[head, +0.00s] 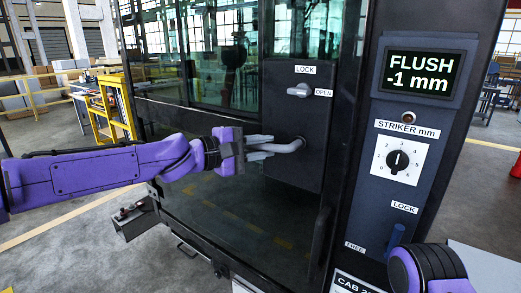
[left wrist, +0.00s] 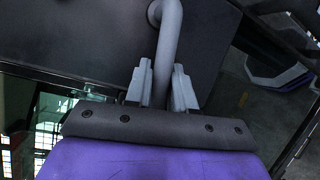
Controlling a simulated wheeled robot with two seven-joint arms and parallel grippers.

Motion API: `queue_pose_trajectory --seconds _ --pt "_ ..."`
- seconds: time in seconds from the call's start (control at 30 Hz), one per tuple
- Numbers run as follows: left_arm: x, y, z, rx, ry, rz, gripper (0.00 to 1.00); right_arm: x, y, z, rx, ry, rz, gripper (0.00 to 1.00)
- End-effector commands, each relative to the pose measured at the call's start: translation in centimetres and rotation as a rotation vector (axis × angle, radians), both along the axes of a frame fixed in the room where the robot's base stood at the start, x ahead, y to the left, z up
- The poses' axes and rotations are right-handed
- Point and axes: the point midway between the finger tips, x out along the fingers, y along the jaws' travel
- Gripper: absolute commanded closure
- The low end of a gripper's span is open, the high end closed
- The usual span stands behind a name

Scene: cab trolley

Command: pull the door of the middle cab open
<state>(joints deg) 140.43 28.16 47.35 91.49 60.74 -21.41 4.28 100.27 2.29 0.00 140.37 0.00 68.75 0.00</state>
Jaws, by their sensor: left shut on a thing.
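The dark glass cab door (head: 235,200) fills the middle of the head view, with a black lock plate (head: 300,125) on it. A bent grey handle (head: 286,147) sticks out of the plate. My left gripper (head: 262,147) is shut on this handle. In the left wrist view the handle (left wrist: 168,50) runs down between the two fingers (left wrist: 162,85). Above it, the grey lock knob (head: 299,90) points toward OPEN. The door looks closed in its frame. Part of my right arm shows at the lower right, but its fingers are out of sight.
A grey panel (head: 420,120) right of the door carries a screen (head: 424,74) reading FLUSH -1 mm, a striker dial (head: 398,160) and a blue LOCK/FREE lever (head: 395,240). A yellow frame (head: 115,105) stands far left. The floor left of the door is mostly clear.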

Motion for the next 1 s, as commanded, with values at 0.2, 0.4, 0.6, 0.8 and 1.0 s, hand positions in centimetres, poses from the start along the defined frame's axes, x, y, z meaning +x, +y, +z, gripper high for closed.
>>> queue_pose_trajectory --seconds 0.2,0.4,0.6,0.8,1.0 --pt "-0.1 -0.2 -2.0 -0.143 0.103 0.001 1.0 0.0 0.0 -3.7 0.0 0.0 0.0 0.57" --pt "-0.4 -0.5 -2.9 -0.258 0.188 0.001 1.0 0.0 0.0 -6.5 0.0 0.0 0.0 0.57" --pt "-0.6 -0.9 -3.3 -0.342 0.249 0.001 1.0 0.0 0.0 -8.6 0.0 0.0 0.0 0.57" --pt "-0.8 -1.1 -3.3 -0.389 0.284 0.001 1.0 0.0 0.0 -9.6 0.0 0.0 0.0 0.57" --pt "-0.8 -1.1 -3.2 -0.404 0.297 0.003 1.0 0.0 0.0 -9.8 0.0 0.0 0.0 0.57"
